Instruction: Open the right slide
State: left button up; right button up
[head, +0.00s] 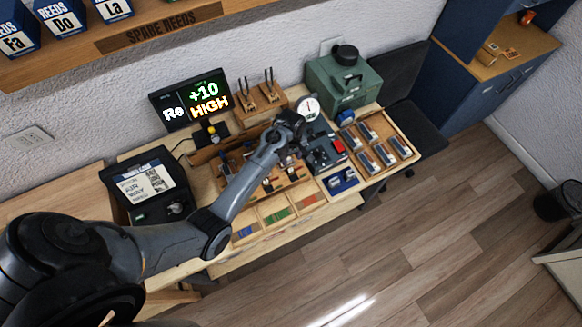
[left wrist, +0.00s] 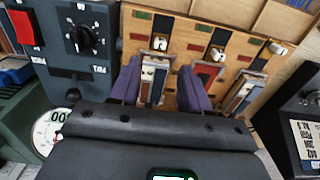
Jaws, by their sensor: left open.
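The wooden slide block (left wrist: 185,28) fills the upper middle of the left wrist view, with three metal slide knobs in a row. It also shows partly in the head view (head: 296,187), with my left arm across it. My left gripper (left wrist: 160,68) is open, its two purple fingers pointing at the block. The leftmost slide knob (left wrist: 160,42) in the wrist view, on the side by the grey machine, lies just beyond and between the fingertips. A blue-and-brown reed part (left wrist: 153,80) stands between the fingers. I cannot tell whether the fingers touch anything. My right gripper is not in view.
The grey machine (left wrist: 87,38), with a dial and red button, stands close beside the left finger. A display (head: 193,100) reads "Re +10 HIGH". A green case (head: 343,82) and a tray of reed parts (head: 400,147) are at the right. Colored bins (head: 275,214) line the front.

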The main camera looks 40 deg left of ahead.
aim_at(291, 169)
pick_arm(q)
notch_tip(291, 169, down, 8)
jog(key=shift+f, duration=0.25)
jog(key=shift+c, duration=0.3)
grip_shut()
